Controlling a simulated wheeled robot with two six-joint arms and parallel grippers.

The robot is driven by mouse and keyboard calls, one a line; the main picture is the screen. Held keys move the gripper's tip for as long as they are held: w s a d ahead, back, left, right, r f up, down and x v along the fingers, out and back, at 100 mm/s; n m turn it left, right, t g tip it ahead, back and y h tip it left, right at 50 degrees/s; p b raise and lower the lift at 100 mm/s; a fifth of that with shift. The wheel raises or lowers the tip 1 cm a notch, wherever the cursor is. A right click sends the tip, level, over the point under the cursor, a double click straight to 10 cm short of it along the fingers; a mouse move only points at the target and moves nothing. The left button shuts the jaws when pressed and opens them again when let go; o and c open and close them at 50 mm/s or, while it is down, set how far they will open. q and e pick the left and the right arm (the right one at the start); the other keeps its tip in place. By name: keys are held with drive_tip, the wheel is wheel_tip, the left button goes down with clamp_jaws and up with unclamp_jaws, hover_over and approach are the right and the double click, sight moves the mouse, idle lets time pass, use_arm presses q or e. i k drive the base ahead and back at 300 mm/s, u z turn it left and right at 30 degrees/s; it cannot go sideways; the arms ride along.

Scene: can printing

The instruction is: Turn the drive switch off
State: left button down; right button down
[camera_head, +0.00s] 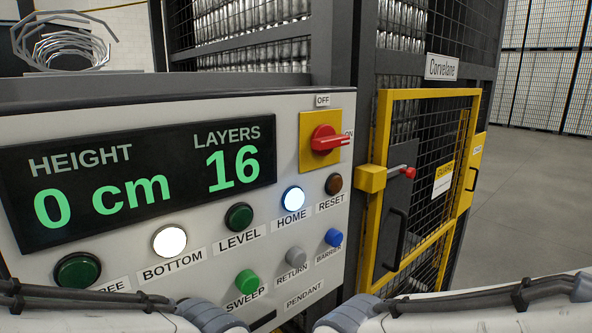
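The drive switch (328,139) is a red rotary handle on a yellow plate at the upper right of the control panel (300,250). Its handle lies level and points right, toward the ON label; the OFF label (322,100) is above it. My two arms show only as white links with dark cables along the bottom edge, at the left and at the right. Both grippers are out of view. Nothing of mine touches the switch.
A display (140,175) reads height 0 cm, layers 16. Below it are several buttons; BOTTOM (169,241) and HOME (293,199) are lit. A yellow-framed mesh gate (383,130) with a red-tipped latch (402,170) stands right of the panel. The floor (530,200) further right is clear.

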sight(324, 139)
drive_tip(key=k, duration=0.5)
drive_tip(key=z, duration=0.85)
drive_tip(key=i, duration=0.9)
drive_tip(key=z, duration=0.15)
